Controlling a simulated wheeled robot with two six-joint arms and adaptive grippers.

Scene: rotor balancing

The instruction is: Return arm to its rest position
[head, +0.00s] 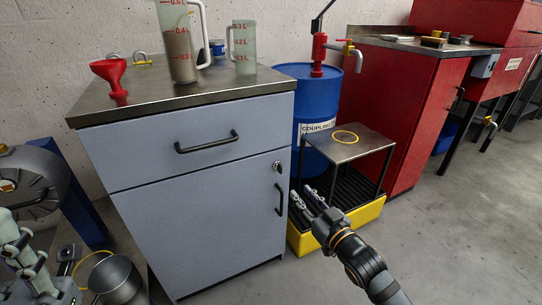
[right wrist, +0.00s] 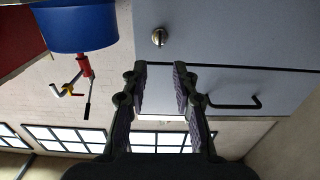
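My right arm comes in from the bottom right of the head view. Its right gripper (head: 304,192) is in front of the grey cabinet's right edge and the yellow-edged spill pallet. In the right wrist view the right gripper (right wrist: 160,68) shows two fingers standing apart with nothing between them. Parts of my left gripper (head: 30,262) show at the lower left of the head view, cut off by the frame edge. Whether it is open or shut is unclear.
The grey cabinet (head: 200,200) bears a red funnel (head: 110,72), a jug of brownish liquid (head: 180,50) and a clear jug (head: 243,50). A blue drum (head: 335,95) and small metal stand (head: 345,150) are on the pallet (head: 365,217). A pot (head: 115,278) stands lower left. Floor right is clear.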

